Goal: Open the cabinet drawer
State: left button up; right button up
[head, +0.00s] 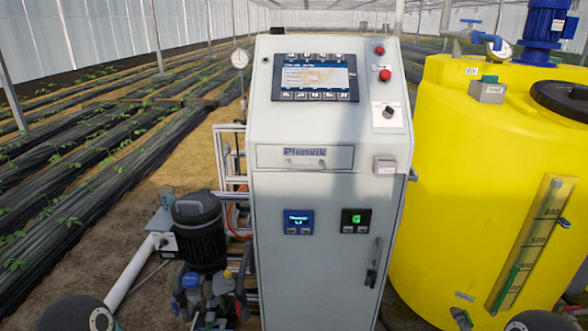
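The grey control cabinet (322,240) stands upright in the middle of the head view. Its drawer (272,157) is a wide, shallow front below the sloped panel, with the label "Plenvik" and a small horizontal handle (304,163). The drawer front looks flush with the cabinet, so it appears closed. Nothing touches the handle. Neither of my grippers shows; only dark rounded parts, apparently of my arms, show at the bottom left and bottom right edges, well below the drawer.
A yellow tank (460,190) stands close on the right. A dark pump motor (199,230) and pipes stand at the lower left. A touchscreen (315,77) and a red button (385,75) sit above the drawer. A door handle (375,263) protrudes lower right.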

aim_at(289, 157)
jog(key=u, duration=0.05)
jog(key=i, duration=1)
jog(key=z, duration=0.05)
